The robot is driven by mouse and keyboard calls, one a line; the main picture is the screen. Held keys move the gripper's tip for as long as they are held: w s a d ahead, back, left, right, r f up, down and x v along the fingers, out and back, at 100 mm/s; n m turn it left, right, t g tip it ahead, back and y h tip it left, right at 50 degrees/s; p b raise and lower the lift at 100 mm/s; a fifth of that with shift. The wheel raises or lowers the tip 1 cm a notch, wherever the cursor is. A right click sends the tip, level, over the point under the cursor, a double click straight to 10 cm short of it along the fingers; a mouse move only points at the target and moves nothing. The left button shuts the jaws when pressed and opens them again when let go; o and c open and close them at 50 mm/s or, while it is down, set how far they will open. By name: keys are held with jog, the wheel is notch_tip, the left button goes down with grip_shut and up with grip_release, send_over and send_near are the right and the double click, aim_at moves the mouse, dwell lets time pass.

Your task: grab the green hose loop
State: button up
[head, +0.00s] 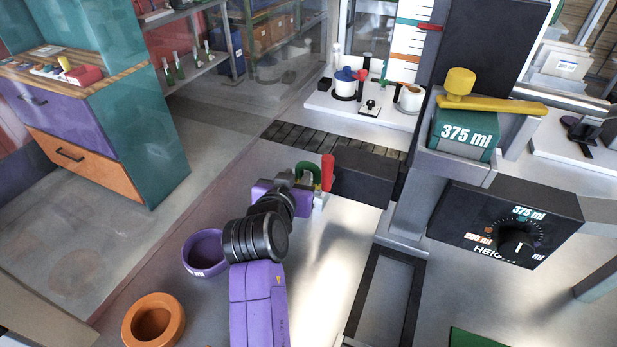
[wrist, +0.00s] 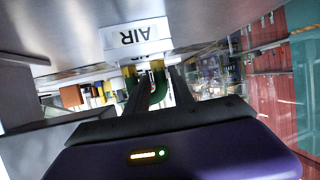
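The green hose loop (head: 314,170) is a small upright arch beside a red lever (head: 328,172), at the left end of a dark box. In the wrist view the green loop (wrist: 160,88) shows between my fingers, below a white AIR label (wrist: 138,37). My gripper (wrist: 154,84) has two dark fingers standing apart, one on each side of the green. In the head view my purple gripper (head: 299,184) is right at the loop and partly covers it. I cannot tell whether a finger touches the hose.
The dark box (head: 363,178) stands just right of the loop. A purple bowl (head: 204,266) and an orange ring-shaped bowl (head: 136,317) lie left of my arm. A dial panel (head: 548,225) and a green 375 ml block (head: 452,147) are at right.

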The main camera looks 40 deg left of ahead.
aim_at(298, 174)
jog(key=shift+x, duration=1.7)
grip_shut()
